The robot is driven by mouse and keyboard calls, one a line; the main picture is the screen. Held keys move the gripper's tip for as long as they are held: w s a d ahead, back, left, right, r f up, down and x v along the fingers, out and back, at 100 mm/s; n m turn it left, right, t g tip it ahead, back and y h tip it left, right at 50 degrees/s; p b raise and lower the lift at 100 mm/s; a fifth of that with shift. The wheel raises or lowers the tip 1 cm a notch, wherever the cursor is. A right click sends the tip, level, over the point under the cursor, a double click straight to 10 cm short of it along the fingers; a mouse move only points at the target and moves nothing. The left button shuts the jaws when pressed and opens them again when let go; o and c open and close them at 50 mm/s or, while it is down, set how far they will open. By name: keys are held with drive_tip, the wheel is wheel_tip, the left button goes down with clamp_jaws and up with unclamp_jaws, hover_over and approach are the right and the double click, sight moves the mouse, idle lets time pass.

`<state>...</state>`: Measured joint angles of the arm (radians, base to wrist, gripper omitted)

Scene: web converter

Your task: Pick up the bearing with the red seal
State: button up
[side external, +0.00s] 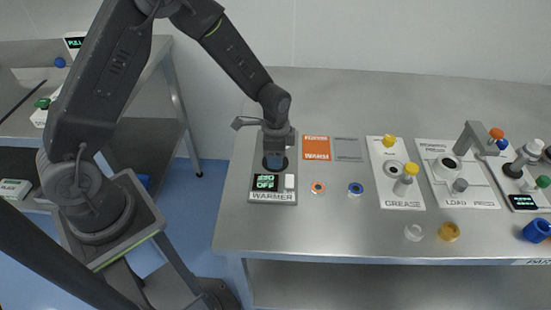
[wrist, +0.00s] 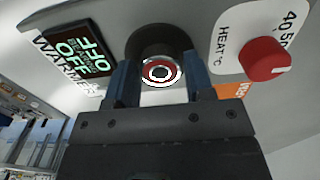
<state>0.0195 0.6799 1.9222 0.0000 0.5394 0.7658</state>
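A bearing with a red ring around its bore (wrist: 160,72) sits at the dark round seat of the warmer, seen between my fingertips in the wrist view. My gripper (side external: 275,158) points down over the warmer (side external: 258,196), and its two blue fingers (wrist: 161,80) stand on either side of the bearing. The fingertips look close to its edges; I cannot tell whether they touch it. In the side view my gripper hides this bearing. An orange-ringed bearing (side external: 318,187) and a blue-ringed bearing (side external: 355,189) lie on the table to the right.
The warmer's display (wrist: 73,55) reads OFF, and a red heat knob (wrist: 266,59) stands up beside the seat. An orange plate (side external: 316,148) and a grey plate (side external: 348,150) lie behind the bearings. The grease station (side external: 388,170) and press (side external: 458,180) stand further right.

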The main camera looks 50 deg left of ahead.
drive_tip(key=c, duration=0.6)
drive_tip(key=shift+r, duration=3)
